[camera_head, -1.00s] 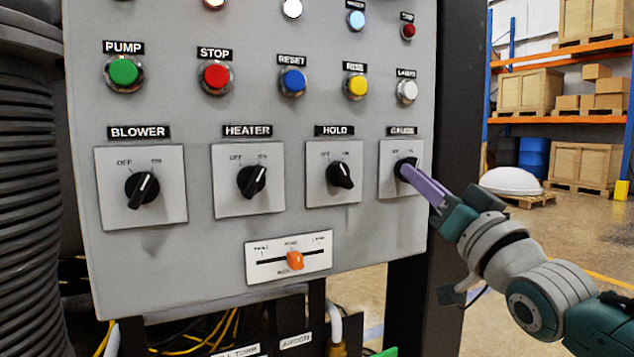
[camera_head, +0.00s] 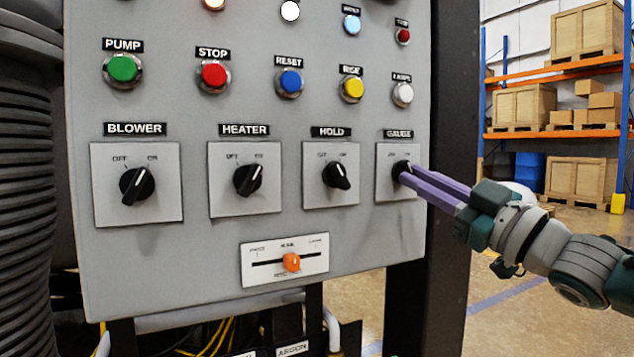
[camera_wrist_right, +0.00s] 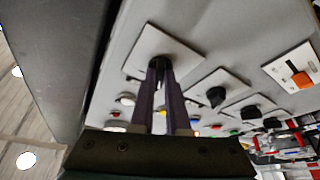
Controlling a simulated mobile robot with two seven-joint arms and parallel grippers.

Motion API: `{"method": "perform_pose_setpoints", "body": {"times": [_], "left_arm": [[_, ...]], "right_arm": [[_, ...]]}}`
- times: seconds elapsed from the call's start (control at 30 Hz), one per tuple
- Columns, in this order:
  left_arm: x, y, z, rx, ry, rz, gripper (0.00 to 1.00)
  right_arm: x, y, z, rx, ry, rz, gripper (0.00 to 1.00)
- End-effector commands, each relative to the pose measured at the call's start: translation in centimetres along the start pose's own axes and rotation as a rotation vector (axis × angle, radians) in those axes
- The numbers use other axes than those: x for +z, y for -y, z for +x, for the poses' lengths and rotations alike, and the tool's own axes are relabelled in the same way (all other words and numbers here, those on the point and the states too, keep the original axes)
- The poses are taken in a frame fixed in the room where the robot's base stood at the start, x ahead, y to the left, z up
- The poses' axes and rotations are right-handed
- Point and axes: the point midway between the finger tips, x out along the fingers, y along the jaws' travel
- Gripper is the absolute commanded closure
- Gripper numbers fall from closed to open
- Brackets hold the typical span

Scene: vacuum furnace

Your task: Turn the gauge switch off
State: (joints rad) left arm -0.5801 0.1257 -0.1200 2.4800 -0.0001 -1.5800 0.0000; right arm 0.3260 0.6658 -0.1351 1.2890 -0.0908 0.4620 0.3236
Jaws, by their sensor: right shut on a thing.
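The gauge switch is a black knob (camera_head: 402,168) on a pale square plate (camera_head: 385,189) under the GAUGE label (camera_head: 399,134), at the right end of the switch row. My right gripper (camera_head: 407,176) comes in from the right, its purple fingers shut on this knob. In the right wrist view the two fingers reach up to the black knob (camera_wrist_right: 158,66) on its plate, one on each side. The fingers partly cover the knob, and its exact setting is hard to read. My left gripper is not in view.
The BLOWER (camera_head: 137,184), HEATER (camera_head: 248,180) and HOLD (camera_head: 337,176) knobs sit to the left in the same row. Coloured buttons are above. A slider with an orange handle (camera_head: 291,262) is below. Free floor lies right of the panel.

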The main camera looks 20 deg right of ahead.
Motion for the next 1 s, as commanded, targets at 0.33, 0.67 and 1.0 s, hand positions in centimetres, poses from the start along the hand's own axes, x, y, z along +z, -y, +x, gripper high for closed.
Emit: {"method": "perform_pose_setpoints", "body": {"times": [0.33, 0.67, 1.0], "left_arm": [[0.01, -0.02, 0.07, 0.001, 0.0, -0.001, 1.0], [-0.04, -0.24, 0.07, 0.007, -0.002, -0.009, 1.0], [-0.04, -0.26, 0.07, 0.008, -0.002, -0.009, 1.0]], "right_arm": [[0.06, -0.08, -0.01, -0.026, 0.002, -0.064, 1.0], [0.05, -0.06, 0.0, -0.027, 0.002, -0.067, 1.0], [0.02, -0.07, 0.0, -0.027, 0.001, -0.065, 0.56]]}}
